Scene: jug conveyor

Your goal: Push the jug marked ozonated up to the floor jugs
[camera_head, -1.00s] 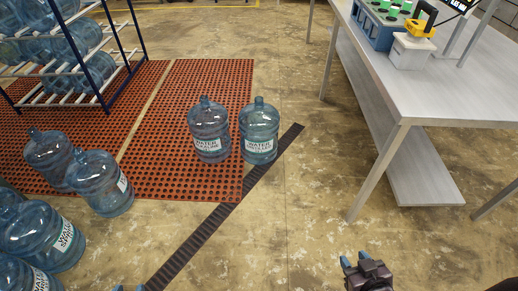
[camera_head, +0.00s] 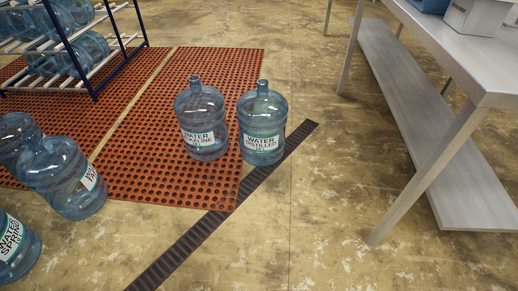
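Several blue water jugs stand on the floor. Two stand close side by side in the middle: one labelled water alkaline (camera_head: 201,118) on the red mat, and one labelled water distilled (camera_head: 262,124) at the mat's right edge. At the left are a jug with a partly readable label (camera_head: 64,178), another behind it (camera_head: 14,140), and a jug labelled water spring (camera_head: 14,248), cut off by the picture edge. I see no label reading ozonated. Neither gripper is in view.
A red perforated mat (camera_head: 140,185) lies under some jugs. A dark floor grate (camera_head: 200,240) runs diagonally past it. A blue-framed rack (camera_head: 75,50) with jugs stands at upper left. A grey table (camera_head: 480,60) with a lower shelf is at right. Floor between grate and table is clear.

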